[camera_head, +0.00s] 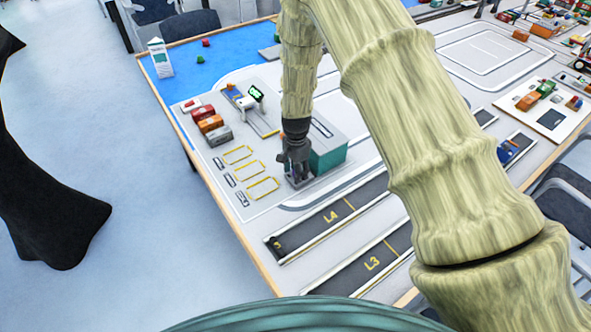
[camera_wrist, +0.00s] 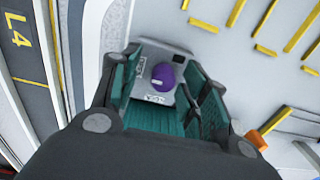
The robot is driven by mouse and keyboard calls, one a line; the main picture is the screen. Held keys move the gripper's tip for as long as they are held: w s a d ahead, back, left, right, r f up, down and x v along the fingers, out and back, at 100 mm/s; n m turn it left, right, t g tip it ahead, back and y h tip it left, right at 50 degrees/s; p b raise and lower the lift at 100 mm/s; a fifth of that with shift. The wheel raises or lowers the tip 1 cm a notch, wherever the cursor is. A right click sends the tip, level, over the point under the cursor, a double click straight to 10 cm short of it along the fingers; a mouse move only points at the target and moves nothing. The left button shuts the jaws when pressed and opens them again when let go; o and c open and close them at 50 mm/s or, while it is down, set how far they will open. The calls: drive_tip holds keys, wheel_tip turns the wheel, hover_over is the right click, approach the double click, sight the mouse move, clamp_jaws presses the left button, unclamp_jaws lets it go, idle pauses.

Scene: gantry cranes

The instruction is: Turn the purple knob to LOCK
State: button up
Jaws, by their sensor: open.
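The purple knob (camera_wrist: 163,77) shows in the wrist view as a round knob with a pale mark on its left side. It sits on a small grey plate (camera_wrist: 146,60) with a printed label at its lower edge, too small to read surely. My gripper (camera_wrist: 160,80) is above the knob, with its fingers apart on the left and right of it; I cannot tell whether they touch it. In the head view my gripper (camera_head: 297,177) points down at the front of the teal and grey box (camera_head: 329,152), and hides most of the knob.
Yellow-outlined bays (camera_head: 250,172) and several small containers (camera_head: 210,124) lie left of my gripper. Dark lanes marked L4 (camera_head: 330,217) and L3 (camera_head: 372,263) run in front. A small crane with a green display (camera_head: 256,93) stands behind. A milk-like carton (camera_head: 160,58) stands far left.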

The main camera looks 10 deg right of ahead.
drive_tip(key=shift+w+f, duration=0.35)
drive_tip(key=shift+f, duration=0.05)
drive_tip(key=shift+w+a+f, duration=0.1)
drive_tip(key=shift+w, duration=0.05)
drive_tip(key=shift+c, duration=1.2)
drive_tip(key=shift+s+r, duration=0.2)
clamp_jaws()
